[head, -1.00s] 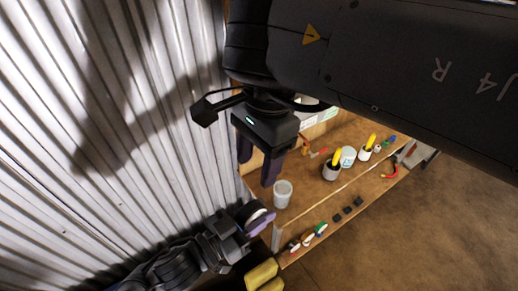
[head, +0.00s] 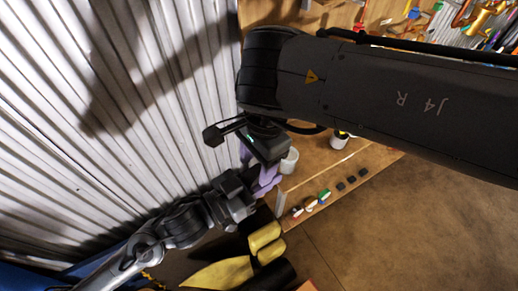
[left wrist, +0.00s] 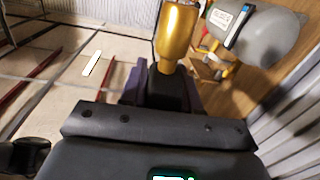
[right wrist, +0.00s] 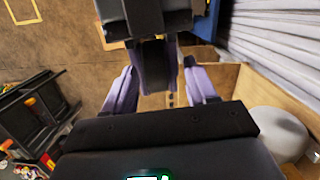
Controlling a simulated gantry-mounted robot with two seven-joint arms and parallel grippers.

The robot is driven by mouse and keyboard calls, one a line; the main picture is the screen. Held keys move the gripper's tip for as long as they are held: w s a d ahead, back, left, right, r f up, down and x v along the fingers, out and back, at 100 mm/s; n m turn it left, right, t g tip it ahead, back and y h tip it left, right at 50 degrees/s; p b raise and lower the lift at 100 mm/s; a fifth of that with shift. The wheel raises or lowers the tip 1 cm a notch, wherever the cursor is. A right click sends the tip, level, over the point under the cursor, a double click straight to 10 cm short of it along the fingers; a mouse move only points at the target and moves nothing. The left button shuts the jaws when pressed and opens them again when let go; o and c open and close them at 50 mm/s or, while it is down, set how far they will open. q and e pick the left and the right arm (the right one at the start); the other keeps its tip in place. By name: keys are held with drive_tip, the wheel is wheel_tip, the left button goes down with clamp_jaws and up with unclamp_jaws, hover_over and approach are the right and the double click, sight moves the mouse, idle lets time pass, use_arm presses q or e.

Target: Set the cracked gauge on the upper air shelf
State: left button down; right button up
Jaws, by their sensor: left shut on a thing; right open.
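My left gripper (head: 264,184) is shut, its purple fingers close beside or under the right gripper in the head view. A pale round face, which looks like the gauge, showed at its fingers earlier; now the right gripper hides it. In the left wrist view a dark piece (left wrist: 168,92) sits between the left fingers, too unclear to name. My right gripper (head: 262,166) is open. In the right wrist view its purple fingers (right wrist: 160,92) stand apart with the dark left gripper (right wrist: 158,22) ahead, close to them. I cannot tell whether they touch. The upper air shelf is not identifiable.
Yellow padded items (head: 265,236) lie below. A corrugated wall (head: 120,110) closes the left. A gold bottle-shaped object (left wrist: 178,35) and grey cylinder (left wrist: 268,38) show in the left wrist view.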

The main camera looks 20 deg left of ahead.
drive_tip(key=shift+f, duration=0.2)
use_arm(q)
drive_tip(key=shift+d, duration=0.1)
use_arm(e)
clamp_jaws()
use_arm(q)
drive_tip(key=c, duration=1)
unclamp_jaws()
drive_tip(key=shift+s, duration=0.1)
use_arm(e)
drive_tip(key=shift+a+r, duration=0.1)
use_arm(q)
drive_tip(key=shift+o, duration=1.2)
